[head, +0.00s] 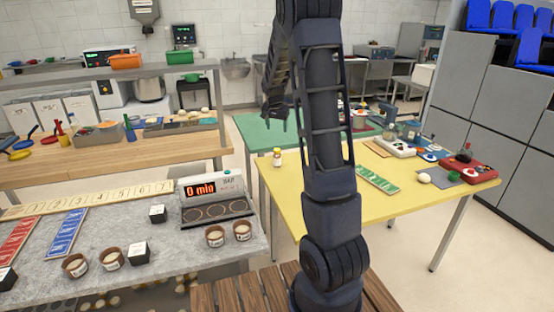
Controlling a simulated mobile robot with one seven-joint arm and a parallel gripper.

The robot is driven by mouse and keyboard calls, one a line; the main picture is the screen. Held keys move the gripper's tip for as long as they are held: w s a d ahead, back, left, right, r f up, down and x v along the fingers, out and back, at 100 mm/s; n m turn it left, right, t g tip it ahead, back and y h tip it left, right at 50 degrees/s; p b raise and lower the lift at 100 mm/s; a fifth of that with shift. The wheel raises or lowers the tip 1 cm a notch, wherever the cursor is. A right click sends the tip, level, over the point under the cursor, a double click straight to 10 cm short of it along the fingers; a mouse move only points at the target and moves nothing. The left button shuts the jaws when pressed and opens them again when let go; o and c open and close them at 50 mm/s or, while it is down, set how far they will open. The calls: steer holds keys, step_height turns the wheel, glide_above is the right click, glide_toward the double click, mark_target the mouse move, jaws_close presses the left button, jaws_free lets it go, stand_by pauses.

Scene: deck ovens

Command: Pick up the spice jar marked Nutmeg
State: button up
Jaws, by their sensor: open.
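A small jar (277,157) with a pale lid and an orange-brown body stands upright near the left end of the yellow table (400,212). It looks like a spice jar, but any marking is too small to read. No name Nutmeg is legible anywhere in view. My gripper (275,122) hangs pointing down at the end of my folded arm, in front of the green table (255,136) in the picture. It appears above the jar and apart from it. Its fingers are open, with nothing visible between them. My arm's upright links hide part of the yellow table.
A grey counter (185,262) at left holds brown cups (112,258), dark cubes with white tops (157,213) and a device with a red display (205,200). A wooden bench (160,147) stands behind. A red device (463,168) sits at the yellow table's right. Yellow tabletop around the jar is clear.

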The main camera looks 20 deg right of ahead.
steer(key=m+h, duration=0.1)
glide_toward(277, 149)
steer(key=f, duration=0.1)
steer(key=x, duration=1.1)
steer(key=shift+w+d, duration=0.1)
steer(key=shift+d, duration=0.05)
steer(key=c, duration=1.1)
